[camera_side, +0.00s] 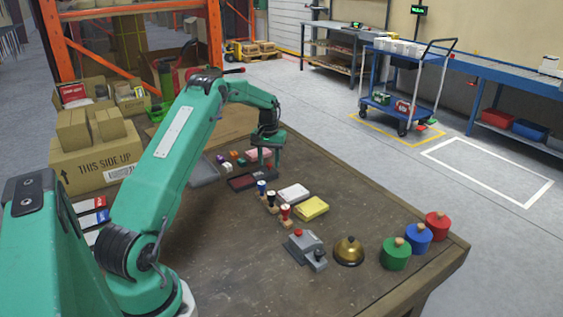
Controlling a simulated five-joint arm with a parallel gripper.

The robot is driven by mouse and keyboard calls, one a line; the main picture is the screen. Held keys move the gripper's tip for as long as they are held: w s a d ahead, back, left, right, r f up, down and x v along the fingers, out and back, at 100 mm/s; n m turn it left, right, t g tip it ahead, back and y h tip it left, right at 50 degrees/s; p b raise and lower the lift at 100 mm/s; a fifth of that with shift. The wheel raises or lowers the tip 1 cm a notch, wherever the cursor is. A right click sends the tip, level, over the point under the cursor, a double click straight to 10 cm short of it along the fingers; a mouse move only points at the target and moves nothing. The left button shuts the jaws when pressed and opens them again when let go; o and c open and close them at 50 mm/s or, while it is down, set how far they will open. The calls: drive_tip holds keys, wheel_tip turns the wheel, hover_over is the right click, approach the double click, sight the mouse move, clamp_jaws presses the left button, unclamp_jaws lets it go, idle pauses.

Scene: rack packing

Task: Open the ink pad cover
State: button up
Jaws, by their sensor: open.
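A dark, flat case with a deep red top, which looks like the ink pad (242,182), lies on the wooden workbench (215,235) below my gripper. Whether its cover is up or down is too small to tell. My gripper (266,160) points down, open, just above and beside the right end of the dark case. Its fingers hide part of what lies behind, and contact with the case cannot be made out.
Stamps (271,199) with wooden bases, a yellow pad (311,208) and a white pad (294,194) sit in front. Small coloured blocks (238,158) lie behind. A cardboard box (95,160) is at left.

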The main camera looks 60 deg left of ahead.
sight(270, 165)
drive_tip(key=shift+r, duration=3.9)
drive_tip(key=s+d+r+m+t, duration=0.15)
drive_tip(key=s+d+r, duration=0.25)
drive_tip(key=d+r, duration=0.55)
drive_tip(key=s+d+r+m+t, duration=0.1)
drive_tip(key=s+d+r+m, duration=0.2)
drive_tip(key=d+r, duration=0.65)
drive_tip(key=s+d+f+m+t, duration=0.1)
drive_tip(key=s+d+f+m, duration=0.1)
drive_tip(key=s+d, duration=0.6)
drive_tip(key=s+d+f+m+t, duration=0.2)
drive_tip(key=s+d+f, duration=0.1)
drive_tip(key=s+d, duration=0.5)
drive_tip(key=s, duration=0.3)
drive_tip(key=shift+s+d+f, duration=0.2)
drive_tip(key=shift+d+f, duration=0.05)
drive_tip(key=shift+f, duration=0.05)
